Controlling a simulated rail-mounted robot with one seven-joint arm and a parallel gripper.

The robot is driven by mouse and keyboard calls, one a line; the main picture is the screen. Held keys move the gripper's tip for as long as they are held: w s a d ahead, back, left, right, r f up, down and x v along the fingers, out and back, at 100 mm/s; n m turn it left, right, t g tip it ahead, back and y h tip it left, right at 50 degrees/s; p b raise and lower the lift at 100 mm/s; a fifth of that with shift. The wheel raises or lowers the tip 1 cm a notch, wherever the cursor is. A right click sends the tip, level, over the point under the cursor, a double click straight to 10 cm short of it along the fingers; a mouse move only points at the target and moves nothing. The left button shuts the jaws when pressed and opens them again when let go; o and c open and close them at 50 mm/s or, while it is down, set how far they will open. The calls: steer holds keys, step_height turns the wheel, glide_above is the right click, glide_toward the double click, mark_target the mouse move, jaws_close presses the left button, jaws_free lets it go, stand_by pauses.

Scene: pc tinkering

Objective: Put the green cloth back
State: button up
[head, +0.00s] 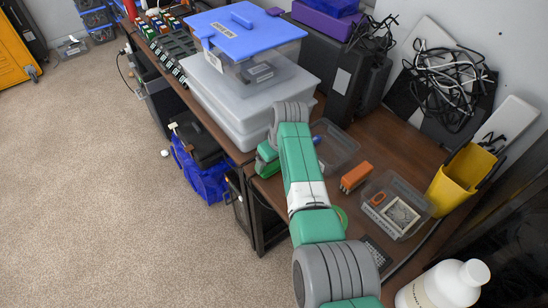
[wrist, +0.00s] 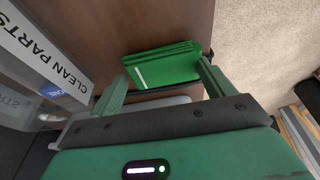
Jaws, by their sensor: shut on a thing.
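The green cloth (wrist: 164,66) is a folded, layered stack with a short white stripe, seen in the wrist view. My gripper (wrist: 162,80) is shut on it, with its two green fingers set wide apart at the cloth's left and right sides. The brown tabletop lies behind the cloth in the wrist view; I cannot tell whether the cloth touches it. In the head view my gripper (head: 267,160) is at the table's front edge, right of the stacked white bins, and partly hidden by my arm. The cloth cannot be made out clearly there.
A clear box labelled "CLEAN PARTS" (wrist: 55,62) stands close left of my gripper. White bins (head: 225,100) carry a blue-lidded box (head: 243,36). A clear open bin (head: 338,146), an orange block (head: 355,177), a parts bin (head: 415,222) and a yellow holder (head: 462,176) lie right.

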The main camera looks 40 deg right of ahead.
steer(key=shift+f, duration=0.35)
stand_by(0.5)
steer(key=o, duration=1)
steer(key=shift+o, duration=1.3)
steer(key=shift+r, duration=0.1)
steer(key=p+v, duration=0.8)
steer(key=p, duration=0.3)
